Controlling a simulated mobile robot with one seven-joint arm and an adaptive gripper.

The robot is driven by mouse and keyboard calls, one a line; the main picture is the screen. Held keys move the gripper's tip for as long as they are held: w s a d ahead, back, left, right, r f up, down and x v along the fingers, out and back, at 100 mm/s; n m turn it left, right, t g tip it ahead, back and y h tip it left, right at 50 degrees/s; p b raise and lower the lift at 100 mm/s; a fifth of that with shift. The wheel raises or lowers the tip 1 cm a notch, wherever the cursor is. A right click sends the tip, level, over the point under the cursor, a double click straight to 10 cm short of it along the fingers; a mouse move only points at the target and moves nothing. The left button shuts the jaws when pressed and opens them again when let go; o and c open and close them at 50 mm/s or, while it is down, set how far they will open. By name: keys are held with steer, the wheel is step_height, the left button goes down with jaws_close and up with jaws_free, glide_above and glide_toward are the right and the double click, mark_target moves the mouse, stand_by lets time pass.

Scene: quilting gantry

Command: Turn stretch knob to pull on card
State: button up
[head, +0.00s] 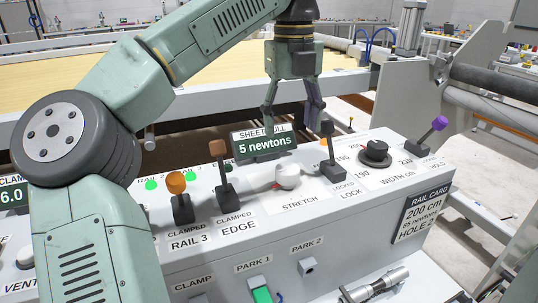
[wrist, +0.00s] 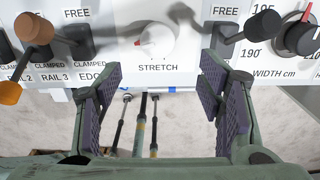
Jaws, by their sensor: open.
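The white stretch knob (head: 287,177) sits on the sloped panel above the word STRETCH, its red pointer toward the left. In the wrist view the knob (wrist: 157,40) shows between and beyond my fingertips, untouched. The sheet pull display (head: 265,144) reads 5 newtons. The rail card (head: 422,212) on the panel's right front reads 200 cm, a newtons figure ending in 5 whose first digit is unclear, and HOLE 2. My gripper (head: 294,112) is open and empty, above the panel; its fingers (wrist: 160,88) are spread wide.
An orange-topped rail 3 lever (head: 178,190) and a brown-topped edge lever (head: 222,165) stand left of the knob. A dark lock lever (head: 328,148) and the black width dial (head: 375,155) stand right, then a purple-topped lever (head: 438,124).

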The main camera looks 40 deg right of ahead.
mark_target(288, 168)
steer(key=shift+w+a+f, duration=0.15)
steer(key=shift+w+f, duration=0.2)
steer(key=shift+f, duration=0.05)
steer(key=f, duration=1)
steer(key=shift+s+b, duration=0.25)
steer(key=shift+b, duration=0.05)
steer(key=shift+c, duration=0.2)
steer(key=c, duration=1.1)
steer(key=shift+r, duration=0.1)
